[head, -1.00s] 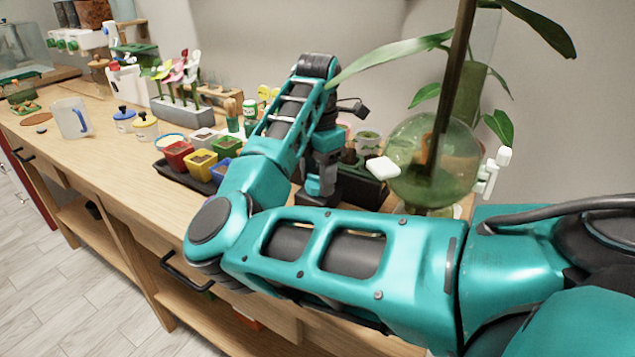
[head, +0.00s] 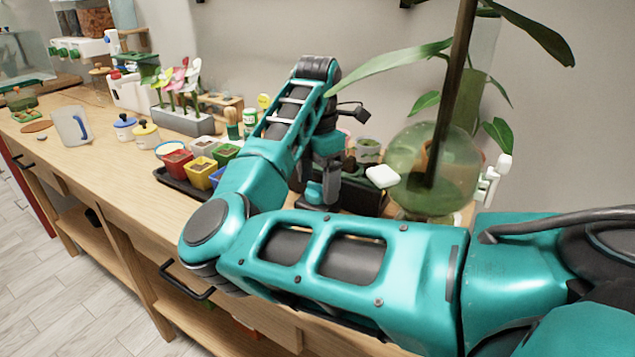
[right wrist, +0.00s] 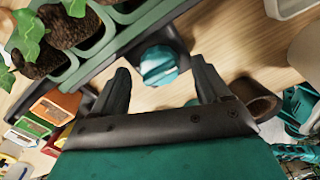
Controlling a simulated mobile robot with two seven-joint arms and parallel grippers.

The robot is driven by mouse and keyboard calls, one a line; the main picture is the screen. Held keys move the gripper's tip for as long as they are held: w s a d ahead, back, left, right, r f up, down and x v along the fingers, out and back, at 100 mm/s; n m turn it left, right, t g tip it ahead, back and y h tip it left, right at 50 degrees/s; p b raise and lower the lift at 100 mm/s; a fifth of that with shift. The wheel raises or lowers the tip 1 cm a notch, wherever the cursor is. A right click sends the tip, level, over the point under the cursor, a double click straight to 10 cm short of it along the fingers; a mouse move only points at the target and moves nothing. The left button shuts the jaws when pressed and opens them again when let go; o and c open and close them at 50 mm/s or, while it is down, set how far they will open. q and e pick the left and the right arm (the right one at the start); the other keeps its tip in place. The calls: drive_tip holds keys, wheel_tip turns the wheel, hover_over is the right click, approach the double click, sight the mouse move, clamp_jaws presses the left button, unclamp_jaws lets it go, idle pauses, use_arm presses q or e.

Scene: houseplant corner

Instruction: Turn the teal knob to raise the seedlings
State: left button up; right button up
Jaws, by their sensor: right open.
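In the right wrist view the teal ridged knob (right wrist: 160,66) sits on the side of a green-and-dark seedling tray (right wrist: 130,38). My right gripper (right wrist: 162,82) is open, with one dark finger on each side of the knob; I cannot tell whether either touches it. Leafy seedlings (right wrist: 28,35) in brown soil plugs stand in the tray's cells. In the head view my right gripper (head: 318,196) is low over the bench beside the dark tray (head: 366,196), and my arm hides much of both. My left gripper is not in view.
A round glass vase (head: 408,178) with a tall plant stands just right of the tray. Coloured pots (head: 198,174) sit in a black tray to the left. A brown pot (right wrist: 256,98) lies near my right finger.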

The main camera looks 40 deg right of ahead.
sight(317, 185)
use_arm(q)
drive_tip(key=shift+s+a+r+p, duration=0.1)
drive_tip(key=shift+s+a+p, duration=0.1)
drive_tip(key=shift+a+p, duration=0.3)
use_arm(e)
wheel_tip(317, 185, up, 12)
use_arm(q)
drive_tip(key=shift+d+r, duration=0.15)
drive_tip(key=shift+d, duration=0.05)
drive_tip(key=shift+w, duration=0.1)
use_arm(e)
drive_tip(key=shift+a, duration=0.1)
